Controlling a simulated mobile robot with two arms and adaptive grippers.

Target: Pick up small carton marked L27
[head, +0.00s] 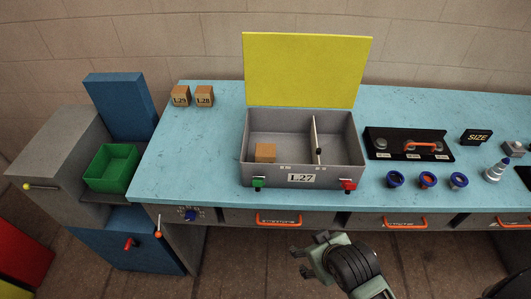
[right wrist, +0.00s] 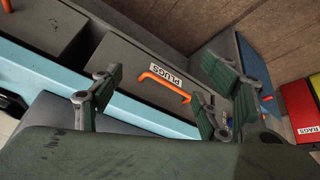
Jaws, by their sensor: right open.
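A small plain tan carton (head: 265,152) sits in the left compartment of a grey divided box (head: 301,179) on the bench. The box's front plate reads L27; no marking on this carton is readable. Two more small cartons, marked L29 (head: 181,97) and L28 (head: 204,97), stand side by side at the back left of the bench. My right gripper (head: 310,254) is open and empty, in front of the bench and below the box. Its spread fingers also show in the right wrist view (right wrist: 163,92). My left gripper is not in view.
The box's yellow lid (head: 306,70) stands open behind it. A black holder (head: 408,145) and several ringed fittings are to its right. Drawers with orange handles (head: 278,221) line the bench front. A green bin (head: 111,167) is at left. The bench left of the box is clear.

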